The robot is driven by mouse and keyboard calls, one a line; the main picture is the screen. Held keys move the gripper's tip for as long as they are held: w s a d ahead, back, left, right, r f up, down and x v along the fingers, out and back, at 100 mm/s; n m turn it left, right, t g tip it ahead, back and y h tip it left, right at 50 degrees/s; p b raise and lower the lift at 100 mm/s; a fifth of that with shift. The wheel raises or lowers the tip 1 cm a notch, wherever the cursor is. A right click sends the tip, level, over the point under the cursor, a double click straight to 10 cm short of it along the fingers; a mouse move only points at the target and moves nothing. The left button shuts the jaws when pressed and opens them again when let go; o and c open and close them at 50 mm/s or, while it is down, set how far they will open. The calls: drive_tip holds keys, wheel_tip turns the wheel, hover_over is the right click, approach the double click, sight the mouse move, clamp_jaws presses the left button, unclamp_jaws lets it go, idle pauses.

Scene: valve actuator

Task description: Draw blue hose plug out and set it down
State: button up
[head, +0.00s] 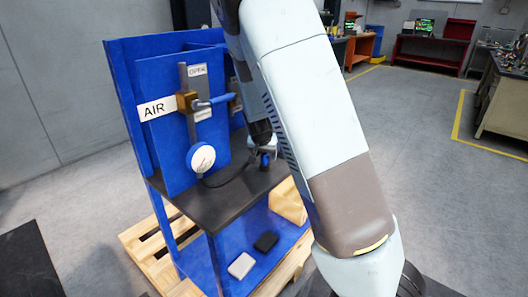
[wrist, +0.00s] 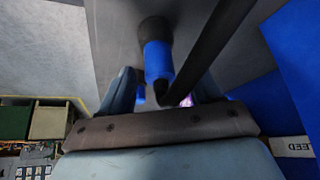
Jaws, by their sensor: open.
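The blue hose plug (wrist: 158,62) shows in the wrist view as a blue cylinder with a dark round part (wrist: 155,29) at its far end, against a grey surface. A black hose (wrist: 213,47) runs from its near end toward the upper right. My gripper (wrist: 166,80) is open, with one finger on each side of the plug and gaps between. In the head view my gripper (head: 262,143) is above the dark shelf of the blue stand, partly hidden by my arm. A small blue part (head: 264,160), apparently the plug, shows just below it.
The blue stand carries an AIR panel (head: 157,108), a brass valve with a blue lever (head: 219,101) and a round gauge (head: 201,157). The dark shelf (head: 213,207) is mostly clear at its front. White and black blocks (head: 241,265) lie on the lower level.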

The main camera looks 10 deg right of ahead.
drive_tip(key=v, duration=1.3)
drive_tip(key=shift+r, duration=0.25)
drive_tip(key=shift+s+a, duration=0.1)
drive_tip(key=shift+s, duration=0.05)
idle(0.5)
drive_tip(key=s+d+r+n, duration=0.1)
drive_tip(key=s+r, duration=0.3)
drive_tip(key=s, duration=0.6)
drive_tip(key=s+d+r+n+y, duration=0.1)
drive_tip(key=s+r, duration=0.3)
drive_tip(key=s, duration=0.6)
drive_tip(key=s+d+r+n+y, duration=0.1)
drive_tip(key=s+r, duration=0.4)
drive_tip(key=s, duration=0.5)
drive_tip(key=d+n, duration=0.1)
drive_tip(key=d, duration=0.1)
drive_tip(key=shift+s+d+n, duration=0.15)
drive_tip(key=shift+d+n, duration=0.15)
drive_tip(key=shift+n, duration=0.1)
